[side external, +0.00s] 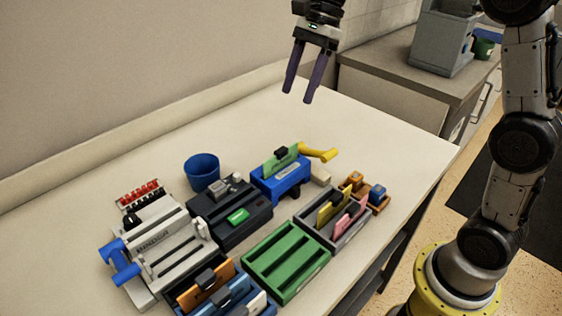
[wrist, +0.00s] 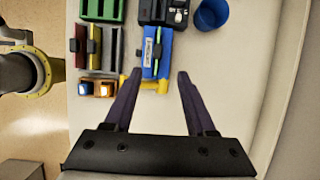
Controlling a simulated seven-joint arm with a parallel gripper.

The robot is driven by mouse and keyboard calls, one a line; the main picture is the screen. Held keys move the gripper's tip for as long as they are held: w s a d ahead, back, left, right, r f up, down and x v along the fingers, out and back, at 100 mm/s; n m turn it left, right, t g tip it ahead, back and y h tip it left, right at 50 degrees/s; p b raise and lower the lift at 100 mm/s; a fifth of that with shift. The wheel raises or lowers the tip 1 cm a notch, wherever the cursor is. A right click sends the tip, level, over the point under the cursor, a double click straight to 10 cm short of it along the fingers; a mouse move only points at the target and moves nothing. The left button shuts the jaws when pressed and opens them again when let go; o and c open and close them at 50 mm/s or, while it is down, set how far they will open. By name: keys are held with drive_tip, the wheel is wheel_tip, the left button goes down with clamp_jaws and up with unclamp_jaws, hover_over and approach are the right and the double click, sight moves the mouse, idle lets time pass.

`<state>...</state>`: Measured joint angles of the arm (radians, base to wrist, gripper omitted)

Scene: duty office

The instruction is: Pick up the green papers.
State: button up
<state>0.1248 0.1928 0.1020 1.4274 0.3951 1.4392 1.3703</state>
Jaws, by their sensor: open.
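The green papers (side external: 279,163) stand upright as a thin sheet or stack in the slot of a blue device (side external: 282,183) with a yellow handle. A black clip (side external: 281,153) sits on their top edge. In the wrist view the green papers (wrist: 158,36) show as a thin strip seen from above, with the blue device (wrist: 150,68) around them. My gripper (side external: 298,97) is open and empty, above and behind the device in the side view. In the wrist view its fingertips (wrist: 159,73) lie apart on either side of the device's near end.
A grey tray (side external: 352,239) with yellow and pink papers, a green slotted tray (side external: 272,281), a black machine (side external: 231,229) and a blue cup (side external: 202,172) stand close by. A white binding machine (side external: 161,252) is farther left. The back of the table is clear.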

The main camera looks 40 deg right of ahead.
sight(282, 149)
drive_tip(key=x, duration=0.6)
drive_tip(key=d+x, duration=0.1)
drive_tip(key=x, duration=0.3)
drive_tip(key=shift+w+f, duration=0.1)
drive_tip(key=shift+f, duration=0.2)
drive_tip(key=shift+s+a+x, duration=0.1)
drive_tip(key=shift+s+x, duration=0.05)
drive_tip(key=shift+x, duration=1.15)
drive_tip(key=shift+s+a+x, duration=0.15)
drive_tip(key=shift+x, duration=1.2)
drive_tip(key=shift+r, duration=0.1)
drive_tip(key=shift+c, duration=0.3)
clamp_jaws()
